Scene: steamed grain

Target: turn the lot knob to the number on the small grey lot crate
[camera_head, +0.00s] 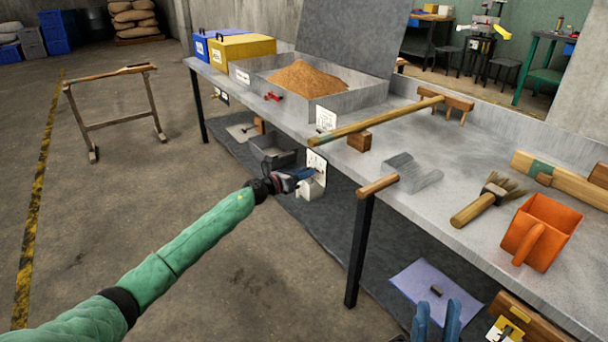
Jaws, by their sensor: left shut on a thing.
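A white dial panel (317,160) with dark marks hangs at the bench's front edge, above a light grey box. My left gripper (303,175) reaches it from the left and is shut on the lot knob at the panel's lower part. The gripper's fingers mostly hide the knob, and I cannot read its setting. A small grey crate (285,160) stands under the bench, just behind the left gripper; I cannot read a number on it. My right gripper (436,322) shows two blue fingers apart and empty at the bottom edge.
The metal bench (440,205) holds a grain-filled tray (345,103), a wooden rake (375,122), a brush (485,200) and an orange scoop (543,230). A bench leg (360,250) stands right of the panel. Floor to the left is clear near the arm.

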